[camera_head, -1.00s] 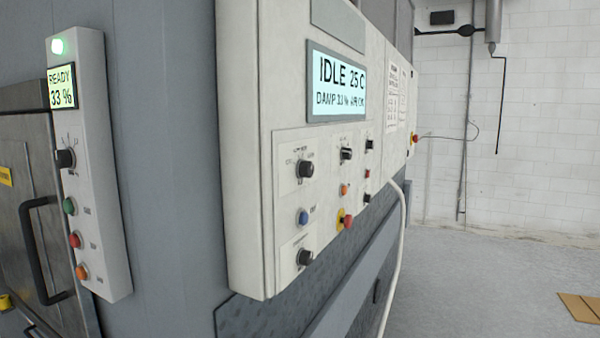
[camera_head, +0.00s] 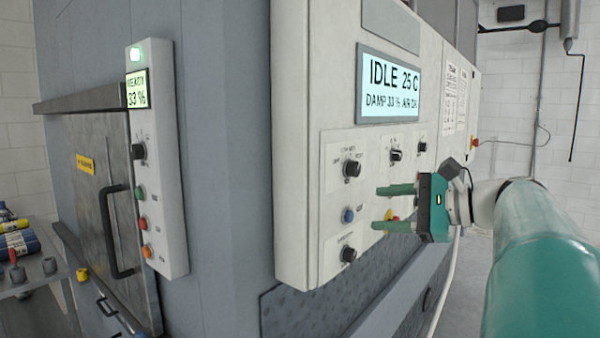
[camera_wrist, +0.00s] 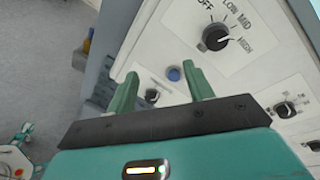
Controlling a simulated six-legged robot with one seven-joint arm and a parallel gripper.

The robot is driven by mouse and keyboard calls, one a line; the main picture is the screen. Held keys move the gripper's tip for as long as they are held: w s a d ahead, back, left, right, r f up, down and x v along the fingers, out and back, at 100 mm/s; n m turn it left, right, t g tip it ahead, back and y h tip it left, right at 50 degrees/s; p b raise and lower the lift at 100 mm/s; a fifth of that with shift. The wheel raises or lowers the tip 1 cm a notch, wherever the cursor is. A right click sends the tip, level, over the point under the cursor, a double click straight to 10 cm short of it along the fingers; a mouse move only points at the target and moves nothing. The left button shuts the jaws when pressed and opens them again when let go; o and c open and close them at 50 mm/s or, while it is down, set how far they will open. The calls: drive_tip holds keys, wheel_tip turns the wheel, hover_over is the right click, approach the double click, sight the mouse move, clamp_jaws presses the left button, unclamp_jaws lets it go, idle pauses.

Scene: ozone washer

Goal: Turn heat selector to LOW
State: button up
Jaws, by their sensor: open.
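The heat selector is a black round knob (camera_head: 352,168) at the upper left of the control panel. In the wrist view the knob (camera_wrist: 216,36) has OFF, LOW, MID and HIGH printed around it. Its white mark seems to point toward HIGH. My gripper (camera_head: 378,208) has two green fingers held apart with nothing between them. In the head view it shows to the right of the knob and a little lower. In the wrist view the knob lies beyond the fingertips (camera_wrist: 163,73), up and to the right, apart from them.
A blue button (camera_head: 348,215) and another black knob (camera_head: 348,254) sit below the selector. More knobs (camera_head: 396,155) are to the right; a red-and-yellow button is partly hidden by my gripper. The display (camera_head: 388,88) reads IDLE 25 C. A side panel (camera_head: 157,160) and a loaded cart (camera_head: 30,275) are at left.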

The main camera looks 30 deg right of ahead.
sight(358, 170)
drive_tip(key=s+d+r+m+t, duration=0.2)
drive_tip(key=s+d+r, duration=0.25)
drive_tip(key=d, duration=0.25)
drive_tip(key=x, duration=0.9)
drive_tip(key=r+x, duration=0.1)
drive_tip(key=x, duration=0.4)
drive_tip(key=shift+w+d, duration=0.25)
drive_tip(key=shift+w, duration=0.05)
drive_tip(key=c, duration=1)
